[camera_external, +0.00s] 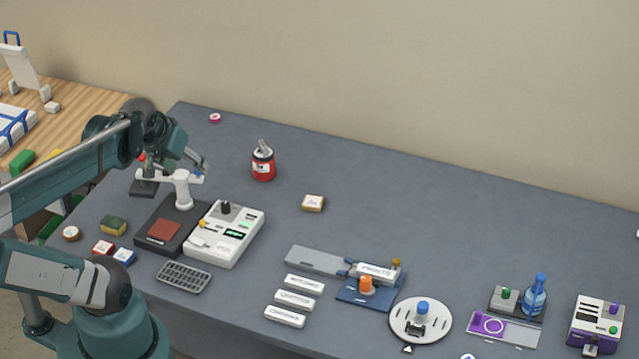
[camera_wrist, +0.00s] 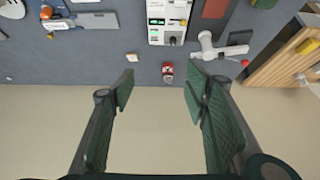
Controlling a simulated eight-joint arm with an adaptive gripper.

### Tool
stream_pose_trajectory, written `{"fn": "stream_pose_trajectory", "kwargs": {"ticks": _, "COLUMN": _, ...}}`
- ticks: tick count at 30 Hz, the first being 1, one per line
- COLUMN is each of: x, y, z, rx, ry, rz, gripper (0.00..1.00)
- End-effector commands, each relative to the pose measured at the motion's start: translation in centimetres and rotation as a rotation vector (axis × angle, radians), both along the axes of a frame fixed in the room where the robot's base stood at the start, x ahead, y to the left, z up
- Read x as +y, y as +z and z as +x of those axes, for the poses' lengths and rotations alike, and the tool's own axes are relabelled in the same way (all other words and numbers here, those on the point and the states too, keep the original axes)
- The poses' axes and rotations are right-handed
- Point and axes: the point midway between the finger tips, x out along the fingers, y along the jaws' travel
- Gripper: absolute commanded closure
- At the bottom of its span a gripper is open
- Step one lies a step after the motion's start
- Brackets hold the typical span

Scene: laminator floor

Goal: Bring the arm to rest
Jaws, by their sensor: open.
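My arm reaches in from the left in the external view, over the left end of the grey table (camera_external: 400,205). My gripper (camera_external: 203,165) is above the table near the white stand of the press (camera_external: 180,185), partly hidden by my own arm. In the wrist view my gripper (camera_wrist: 158,90) is open, with its two fingers wide apart and nothing between them. A red can (camera_wrist: 167,72) shows beyond the fingertips in that view, apart from them.
The white control box (camera_external: 225,232), the red can (camera_external: 263,163) and a small tan block (camera_external: 313,203) stand near the arm. A black grille (camera_external: 183,277) lies at the front edge. White labelled bars (camera_external: 295,299) and a round white plate (camera_external: 420,325) lie farther right. The back middle is clear.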

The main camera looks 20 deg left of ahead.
Motion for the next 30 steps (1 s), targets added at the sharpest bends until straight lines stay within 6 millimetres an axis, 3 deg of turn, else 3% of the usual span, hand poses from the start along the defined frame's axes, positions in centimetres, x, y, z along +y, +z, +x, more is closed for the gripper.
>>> {"fn": "stream_pose_trajectory", "kwargs": {"ticks": 8, "x": 0.0, "y": -2.0, "z": 0.0, "rx": 0.000, "ry": 0.000, "rz": 0.000, "gripper": 0.54}}
{"fn": "stream_pose_trajectory", "kwargs": {"ticks": 21, "x": 0.0, "y": -8.0, "z": 0.0, "rx": 0.000, "ry": 0.000, "rz": 0.000, "gripper": 0.54}}
{"fn": "stream_pose_trajectory", "kwargs": {"ticks": 30, "x": 0.0, "y": -9.2, "z": 0.0, "rx": 0.000, "ry": 0.000, "rz": 0.000, "gripper": 0.54}}
